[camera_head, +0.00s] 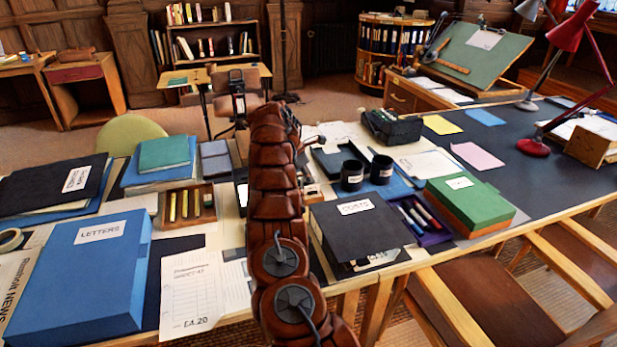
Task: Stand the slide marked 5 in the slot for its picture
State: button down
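I cannot make out a slide marked 5 or a slot with a picture in this view. My own brown, segmented arm rises through the middle of the head view and covers part of the desk. Small pale and orange items (308,180) show partly at the arm's right side, too small and too covered to name.
The desk is crowded. Left are a blue LETTERS box (85,275) and a wooden tray (208,213). Right of my arm are a black labelled box (350,228), two black cups (352,175), a purple pen tray (432,237) and a green box (470,205). Chairs (485,305) stand front right.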

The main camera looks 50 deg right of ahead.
jog(key=c, duration=1.2)
grip_release()
jog(key=shift+c, duration=0.2)
jog(key=v, duration=0.5)
jog(key=shift+r, duration=0.45)
jog(key=shift+w+a+r, duration=0.2)
jog(key=shift+a+r, duration=0.25)
jog(key=shift+r, duration=0.2)
